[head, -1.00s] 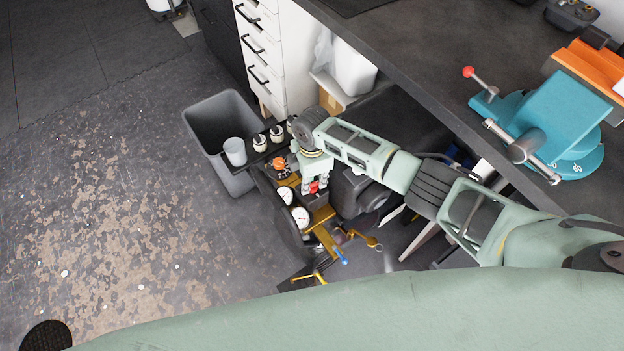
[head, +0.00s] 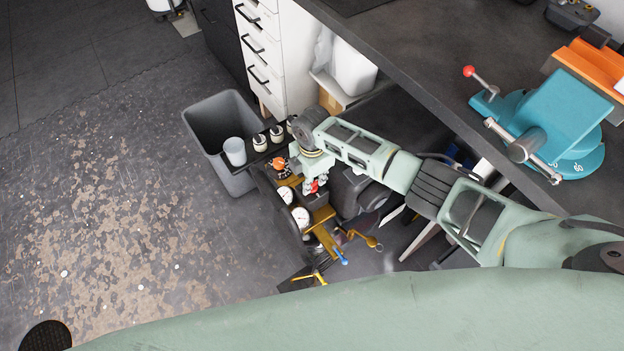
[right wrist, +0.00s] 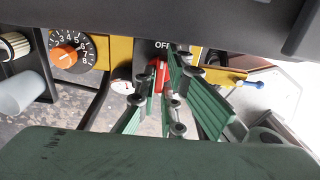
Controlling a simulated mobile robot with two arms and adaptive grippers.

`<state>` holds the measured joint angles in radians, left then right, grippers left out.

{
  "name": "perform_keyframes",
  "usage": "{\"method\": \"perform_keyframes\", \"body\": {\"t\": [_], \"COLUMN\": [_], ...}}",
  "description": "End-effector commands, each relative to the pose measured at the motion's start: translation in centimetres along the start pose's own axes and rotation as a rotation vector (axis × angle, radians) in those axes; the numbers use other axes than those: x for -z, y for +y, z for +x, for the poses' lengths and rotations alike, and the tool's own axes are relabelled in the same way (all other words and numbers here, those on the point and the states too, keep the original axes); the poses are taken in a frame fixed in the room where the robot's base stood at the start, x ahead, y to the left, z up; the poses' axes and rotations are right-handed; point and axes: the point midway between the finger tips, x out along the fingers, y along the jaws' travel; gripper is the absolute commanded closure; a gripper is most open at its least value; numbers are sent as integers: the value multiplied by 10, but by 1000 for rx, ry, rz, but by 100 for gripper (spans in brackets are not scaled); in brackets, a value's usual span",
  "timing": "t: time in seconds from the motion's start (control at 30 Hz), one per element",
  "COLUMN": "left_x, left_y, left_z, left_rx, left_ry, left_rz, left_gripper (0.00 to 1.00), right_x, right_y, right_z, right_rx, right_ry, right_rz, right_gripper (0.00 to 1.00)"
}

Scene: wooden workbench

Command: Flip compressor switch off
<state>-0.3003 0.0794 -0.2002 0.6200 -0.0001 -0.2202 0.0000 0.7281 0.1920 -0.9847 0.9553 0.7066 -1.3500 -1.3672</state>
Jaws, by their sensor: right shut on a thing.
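The compressor stands on the floor beside the workbench, with two round white gauges (head: 300,217) on its front in the head view. In the right wrist view its red switch (right wrist: 160,75) sits under the label "OFF", on a dark and yellow panel. My right gripper (right wrist: 170,105) has its green fingers around the red switch and is shut on it. In the head view the right gripper (head: 316,180) is small and partly hidden by my right arm, at the compressor's panel. How far the switch is tilted cannot be told. My left gripper is not in view.
An orange dial (right wrist: 64,56) with numbers sits left of the switch. A grey bin (head: 212,122) stands beyond the compressor. The workbench (head: 440,70) with a teal vise (head: 550,120) is at the right. The floor at the left is largely clear.

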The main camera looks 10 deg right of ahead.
Motion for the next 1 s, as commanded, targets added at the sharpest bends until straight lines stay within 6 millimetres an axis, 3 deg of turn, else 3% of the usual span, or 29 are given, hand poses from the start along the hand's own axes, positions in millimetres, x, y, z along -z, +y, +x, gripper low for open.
{"method": "perform_keyframes", "body": {"t": [0.23, 0.63, 0.77, 1.0], "left_x": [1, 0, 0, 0], "left_y": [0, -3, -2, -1], "left_z": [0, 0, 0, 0], "left_rx": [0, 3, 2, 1], "left_ry": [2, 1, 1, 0], "left_rz": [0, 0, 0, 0], "left_gripper": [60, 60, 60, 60], "right_x": [0, 0, 0, 0], "right_y": [0, 1, 2, 2], "right_z": [0, -6, -24, -77], "right_rx": [-1, -2, -5, -5], "right_ry": [0, 0, 0, 0], "right_rz": [-1, -1, 0, -1], "right_gripper": [74, 73, 73, 73]}}
